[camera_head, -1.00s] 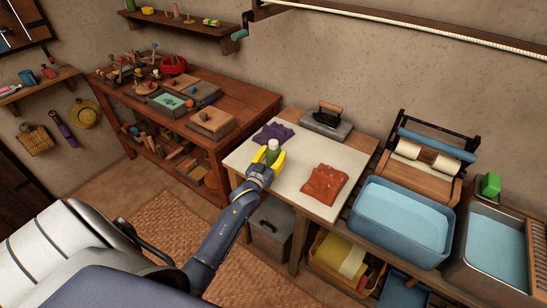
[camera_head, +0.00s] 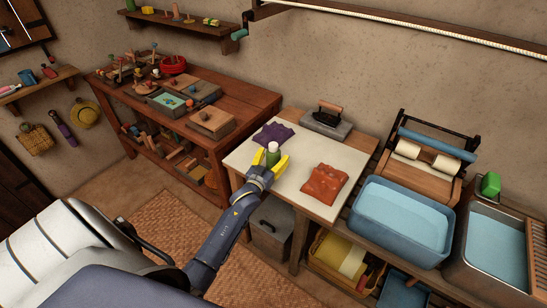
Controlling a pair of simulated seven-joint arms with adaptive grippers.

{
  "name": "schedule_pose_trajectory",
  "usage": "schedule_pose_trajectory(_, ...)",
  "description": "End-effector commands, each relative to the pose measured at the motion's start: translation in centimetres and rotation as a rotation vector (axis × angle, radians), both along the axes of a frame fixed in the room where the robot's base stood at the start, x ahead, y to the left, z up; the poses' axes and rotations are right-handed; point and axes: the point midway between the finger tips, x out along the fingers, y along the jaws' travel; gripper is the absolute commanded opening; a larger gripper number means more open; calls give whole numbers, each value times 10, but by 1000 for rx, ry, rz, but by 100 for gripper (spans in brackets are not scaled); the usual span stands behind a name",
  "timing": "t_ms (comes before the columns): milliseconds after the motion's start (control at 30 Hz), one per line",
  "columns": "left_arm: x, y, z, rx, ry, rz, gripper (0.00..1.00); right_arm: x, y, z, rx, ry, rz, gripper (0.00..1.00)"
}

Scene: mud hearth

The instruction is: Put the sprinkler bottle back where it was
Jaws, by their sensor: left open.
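The sprinkler bottle (camera_head: 272,149), green with a pale cap, stands upright on the white-topped table (camera_head: 295,185). My left gripper (camera_head: 271,161) is open, its yellow fingers on either side of the bottle's near part. I cannot tell whether a finger touches the bottle. The bottle's lower part is hidden by the gripper. My right gripper is not in view.
A purple cloth (camera_head: 273,134) lies just behind the bottle, and an orange-brown cloth (camera_head: 325,184) lies to the right. An iron (camera_head: 327,121) stands at the table's back. A blue water basin (camera_head: 400,220) is further right.

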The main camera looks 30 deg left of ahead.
Motion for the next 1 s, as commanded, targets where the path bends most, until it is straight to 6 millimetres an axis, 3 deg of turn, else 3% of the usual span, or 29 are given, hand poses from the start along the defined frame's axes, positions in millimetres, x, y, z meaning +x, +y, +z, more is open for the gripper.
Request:
schedule_pose_trajectory(233, -12, -2, 2, 0, 1, 0, 72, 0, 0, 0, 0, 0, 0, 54)
schedule_pose_trajectory(700, -89, -13, 1, -1, 1, 0, 72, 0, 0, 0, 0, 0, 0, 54)
schedule_pose_trajectory(1000, -115, -17, 2, 0, 1, 0, 72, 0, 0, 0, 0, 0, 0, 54)
